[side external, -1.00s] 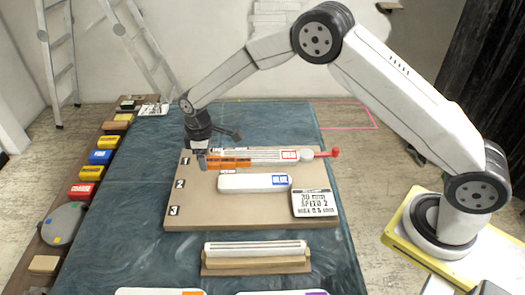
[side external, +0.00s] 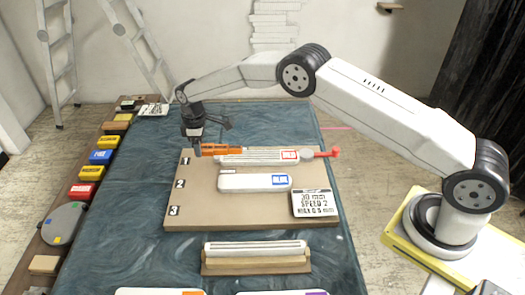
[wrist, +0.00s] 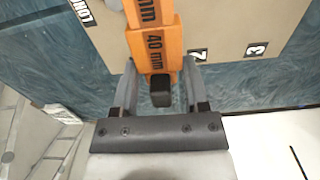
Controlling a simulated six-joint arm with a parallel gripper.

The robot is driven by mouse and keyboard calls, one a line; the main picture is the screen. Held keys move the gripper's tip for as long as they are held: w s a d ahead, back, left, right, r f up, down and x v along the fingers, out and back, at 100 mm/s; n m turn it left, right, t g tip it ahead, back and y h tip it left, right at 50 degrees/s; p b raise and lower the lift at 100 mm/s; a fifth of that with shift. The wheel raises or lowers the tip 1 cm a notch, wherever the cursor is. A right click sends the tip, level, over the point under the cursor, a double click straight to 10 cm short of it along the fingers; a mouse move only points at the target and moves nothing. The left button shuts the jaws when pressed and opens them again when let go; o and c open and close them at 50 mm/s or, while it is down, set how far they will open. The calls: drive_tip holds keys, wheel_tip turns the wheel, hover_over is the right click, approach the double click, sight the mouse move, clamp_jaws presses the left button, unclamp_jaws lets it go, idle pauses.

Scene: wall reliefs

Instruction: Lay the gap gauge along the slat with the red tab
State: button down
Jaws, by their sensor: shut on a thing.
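The orange gap gauge (side external: 221,149) is in my gripper (side external: 197,151), held by its left end. In the side view the gauge overlaps the left end of the pale top slat (side external: 262,156) by mark 1. I cannot tell whether they touch; it looks slightly raised. The red tab (side external: 289,155) is near that slat's right end, left of a grey disc and a red handle (side external: 325,153). The second slat (side external: 245,182) has a blue tab (side external: 281,180).
The tan board (side external: 245,210) carries the slats and a sign (side external: 315,204) at its lower right. A wooden rack (side external: 256,262) with a white bar stands in front. Coloured blocks and a round grey plate (side external: 64,223) line the left edge. Cloth between is clear.

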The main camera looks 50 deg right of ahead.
sight(204, 171)
drive_tip(key=shift+f, duration=0.2)
drive_tip(key=shift+f, duration=2)
drive_tip(key=shift+f, duration=1.75)
unclamp_jaws()
drive_tip(key=shift+r, duration=0.15)
drive_tip(key=shift+r, duration=3.75)
